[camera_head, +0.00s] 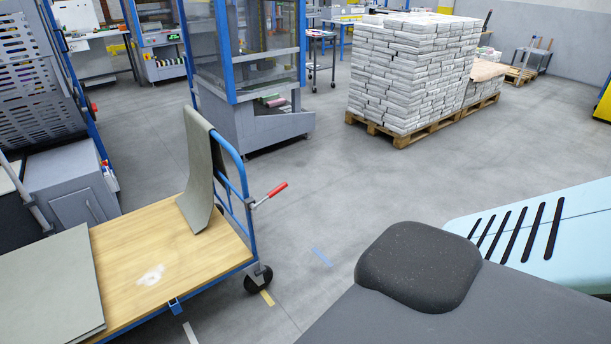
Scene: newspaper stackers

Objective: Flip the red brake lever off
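The red brake lever (271,194) has a red grip on a thin metal rod. It is on the right side of the blue cart handle frame (247,207), above the black wheel (258,279), and tilts up to the right. The cart has a wooden deck (143,268). Neither of my grippers is in view. Nothing touches the lever.
A grey-green sheet (203,171) drapes over the cart handle, and flat sheets (51,284) lie on the deck. A blue-framed machine (249,79) stands behind. Newspaper stacks (409,73) sit on a pallet (405,138). The floor (336,197) right of the lever is clear.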

